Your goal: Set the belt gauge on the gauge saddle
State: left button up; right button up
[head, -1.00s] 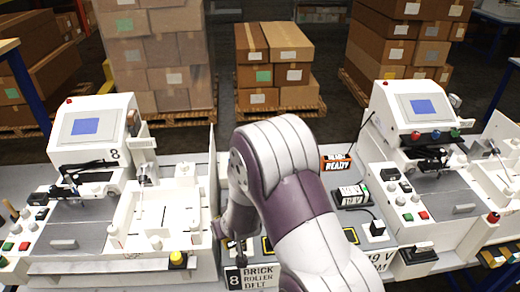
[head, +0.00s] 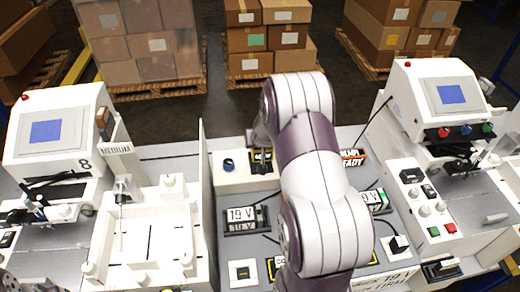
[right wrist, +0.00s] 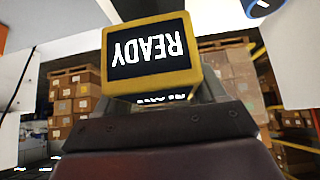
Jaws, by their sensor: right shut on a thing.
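My right gripper (right wrist: 165,100) is shut on a small block with a yellow frame and a black face reading READY, which I take to be the belt gauge (right wrist: 153,55). READY reads upside down in the right wrist view. In the head view my right arm hides most of the gripper, and a dark, yellow-edged bit of the gauge (head: 262,161) shows over a white block with a blue knob (head: 240,177). That block may be the gauge saddle; I cannot tell whether the gauge touches it. My left gripper is not in view.
An orange-edged READY sign (head: 353,158) stands right of the arm. 19 V meter boxes (head: 247,218) sit on the grey deck. White plotter machines stand at left (head: 60,135) and right (head: 440,100). Stacked cartons (head: 270,38) are behind.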

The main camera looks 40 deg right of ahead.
notch_tip(320, 180, down, 3)
jog(key=shift+w+a+f, duration=0.1)
jog(key=shift+f, duration=0.3)
jog(key=shift+w+f+b, duration=0.1)
jog(key=shift+f+b, duration=0.15)
jog(key=shift+b, duration=0.05)
jog(key=o, duration=1.1)
jog(key=shift+c, duration=0.2)
jog(key=shift+o, duration=0.5)
jog(key=shift+r, duration=0.25)
jog(key=shift+s+r, duration=0.2)
jog(key=p+v, duration=0.1)
jog(key=v, duration=1)
jog(key=shift+s+a, duration=0.2)
